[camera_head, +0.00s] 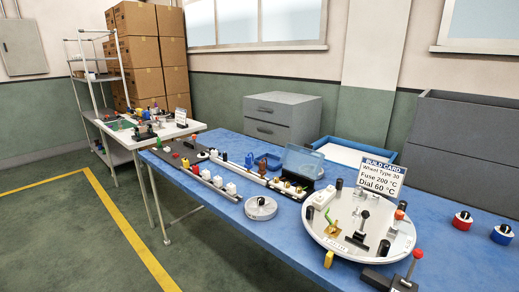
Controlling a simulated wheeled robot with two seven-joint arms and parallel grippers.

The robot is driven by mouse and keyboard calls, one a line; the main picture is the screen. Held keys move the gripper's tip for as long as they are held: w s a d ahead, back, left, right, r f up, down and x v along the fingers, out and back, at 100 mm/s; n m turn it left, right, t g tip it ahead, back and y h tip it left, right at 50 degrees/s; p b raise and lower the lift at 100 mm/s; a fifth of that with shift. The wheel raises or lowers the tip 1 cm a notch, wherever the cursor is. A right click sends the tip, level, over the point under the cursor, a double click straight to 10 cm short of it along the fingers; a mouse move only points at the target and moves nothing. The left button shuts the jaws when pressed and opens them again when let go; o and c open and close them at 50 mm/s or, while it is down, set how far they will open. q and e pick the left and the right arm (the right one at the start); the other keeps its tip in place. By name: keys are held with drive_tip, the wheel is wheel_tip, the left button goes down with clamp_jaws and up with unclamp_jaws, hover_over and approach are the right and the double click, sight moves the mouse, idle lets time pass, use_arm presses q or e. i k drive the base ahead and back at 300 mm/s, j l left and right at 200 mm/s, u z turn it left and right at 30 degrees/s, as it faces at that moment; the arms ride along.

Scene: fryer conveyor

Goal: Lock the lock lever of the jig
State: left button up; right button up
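A round light-grey plate (318,228) sits on the blue table at the right and bears several fittings. It looks like the jig, though I cannot be sure. At its front right edge a red-knobbed lever (414,262) stands tilted up from a dark block (378,279); whether it is the lock lever I cannot tell. On the plate are a black-handled post (362,222), a brass fitting with a green wire (332,229) and several black knobs. Neither of my grippers is in view.
A build card (368,178) stands behind the plate.

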sight(417, 253)
drive_tip(key=z, duration=1.35)
